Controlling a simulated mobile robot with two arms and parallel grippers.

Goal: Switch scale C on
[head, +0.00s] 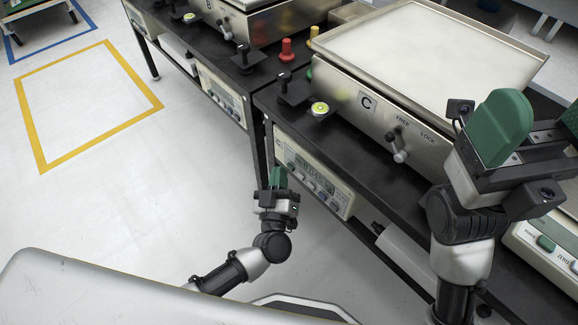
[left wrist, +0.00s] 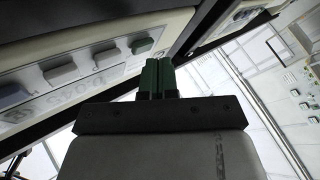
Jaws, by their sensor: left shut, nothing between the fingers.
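Scale C (head: 367,103) is a steel box with a wide flat pan (head: 425,45), standing on the black bench. Its control panel (head: 315,180) hangs at the bench's front edge, with a greenish display and a row of buttons; I cannot read the display surely. In the left wrist view a green button (left wrist: 143,45) sits at the end of a row of grey buttons (left wrist: 103,56). My left gripper (head: 278,178) is shut and empty, its green fingertips (left wrist: 158,74) close to that button; I cannot tell whether they touch. My right gripper (head: 535,125) is open and empty at the right.
A lever marked FREE and LOCK (head: 397,145) is on scale C's front. Red weights (head: 286,50) and a round bubble level (head: 320,108) are on the bench. Another panel (head: 545,243) is at lower right. The floor inside the yellow outline (head: 88,105) is clear.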

